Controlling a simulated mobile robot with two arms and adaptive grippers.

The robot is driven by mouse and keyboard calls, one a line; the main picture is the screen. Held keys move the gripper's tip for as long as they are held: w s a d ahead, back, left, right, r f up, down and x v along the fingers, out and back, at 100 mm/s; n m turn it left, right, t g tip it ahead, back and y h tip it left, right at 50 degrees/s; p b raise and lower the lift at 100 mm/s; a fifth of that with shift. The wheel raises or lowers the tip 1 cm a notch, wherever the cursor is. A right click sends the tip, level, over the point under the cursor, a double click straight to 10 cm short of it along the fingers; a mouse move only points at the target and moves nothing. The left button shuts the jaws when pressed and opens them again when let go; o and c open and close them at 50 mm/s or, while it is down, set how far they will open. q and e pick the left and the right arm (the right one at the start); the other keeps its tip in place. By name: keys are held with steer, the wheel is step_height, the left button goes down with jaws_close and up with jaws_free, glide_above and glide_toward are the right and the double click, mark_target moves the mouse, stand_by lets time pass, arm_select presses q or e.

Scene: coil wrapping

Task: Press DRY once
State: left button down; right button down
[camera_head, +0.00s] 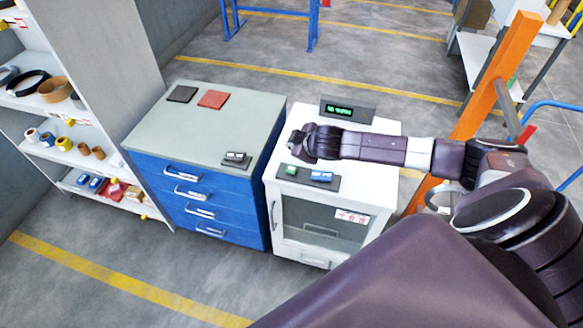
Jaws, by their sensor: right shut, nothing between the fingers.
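A white cabinet (384,131) with a glass front stands in the middle of the view. A dark button panel (304,181) lies along its top front edge. It carries a green button (291,170) and a blue button (321,176); their lettering is too small to read, so I cannot tell which is DRY. My right gripper (297,145) is shut and empty above the cabinet top, just behind the panel near the green button. I cannot tell its exact height; it appears apart from the buttons. My left gripper is not in view.
A display (347,109) with green text stands at the cabinet's back. A blue drawer unit (200,198) adjoins on the left, with a small dark device (236,159), a black pad and a red pad on top. An orange post (490,93) rises at right.

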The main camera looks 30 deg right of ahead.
steer(key=shift+f, duration=0.15)
steer(key=b, duration=0.8)
glide_above(290, 166)
steer(key=s, duration=0.2)
step_height(290, 166, down, 7)
steer(key=shift+a+f, duration=0.15)
steer(key=shift+f, duration=0.05)
steer(key=shift+w+f, duration=0.1)
steer(key=shift+f, duration=0.45)
steer(key=shift+f, duration=0.15)
steer(key=shift+f, duration=0.25)
steer(key=shift+f+b, duration=0.45)
steer(key=shift+f, duration=0.2)
stand_by(0.8)
steer(key=shift+r, duration=0.1)
steer(key=shift+r+p, duration=0.95)
steer(key=shift+p, duration=0.2)
